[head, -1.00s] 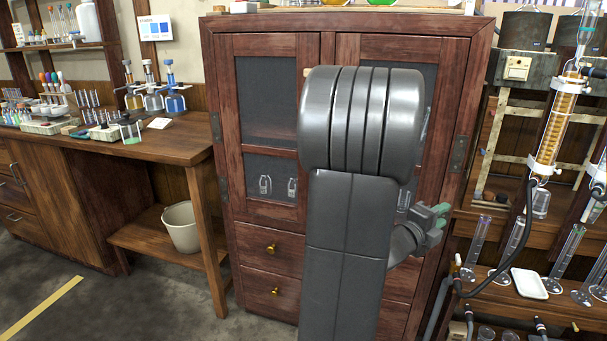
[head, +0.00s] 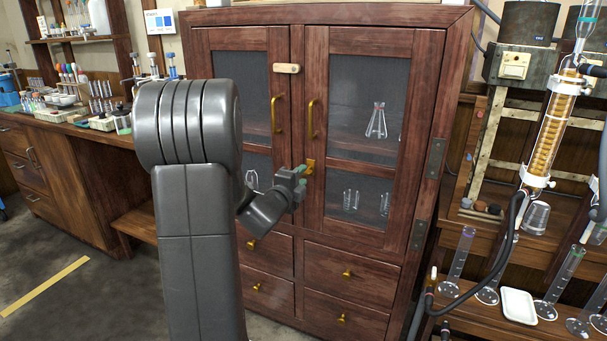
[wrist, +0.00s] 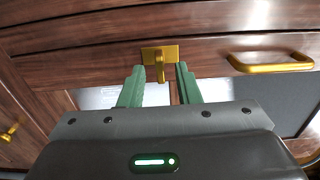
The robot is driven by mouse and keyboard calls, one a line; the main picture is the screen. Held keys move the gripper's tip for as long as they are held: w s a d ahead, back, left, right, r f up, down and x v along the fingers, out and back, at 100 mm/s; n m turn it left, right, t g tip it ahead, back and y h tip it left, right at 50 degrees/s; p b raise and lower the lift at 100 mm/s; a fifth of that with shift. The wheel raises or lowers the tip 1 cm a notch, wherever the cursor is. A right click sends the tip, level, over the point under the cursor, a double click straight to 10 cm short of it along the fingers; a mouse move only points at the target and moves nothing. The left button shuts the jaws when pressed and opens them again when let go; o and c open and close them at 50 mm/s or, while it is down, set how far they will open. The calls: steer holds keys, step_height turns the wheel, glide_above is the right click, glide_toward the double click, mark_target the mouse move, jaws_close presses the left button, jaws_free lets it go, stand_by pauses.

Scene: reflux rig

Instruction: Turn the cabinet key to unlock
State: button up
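The wooden cabinet (head: 377,191) stands with both mesh-panelled doors closed. The brass key (head: 310,165) sits on the right door near the middle seam, below the handles. In the wrist view, the key (wrist: 160,68) stands out from a brass plate (wrist: 173,53). My gripper (head: 303,174) is at the key. In the wrist view, the green fingers of my gripper (wrist: 160,72) are apart, one on each side of the key, with a gap visible on both sides. The key's far end is hidden in the plate.
A pale wooden latch (head: 286,68) lies across the top of the door seam. Brass handles (head: 277,114) (head: 312,119) stick out above the key. Drawers (head: 350,275) are below. A bench (head: 85,165) stands left, glassware racks (head: 490,240) right. Open floor (head: 70,270) lies front left.

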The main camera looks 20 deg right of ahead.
mark_target(304, 174)
steer(key=shift+x, duration=1.7)
jaws_close()
steer(key=shift+s, duration=0.1)
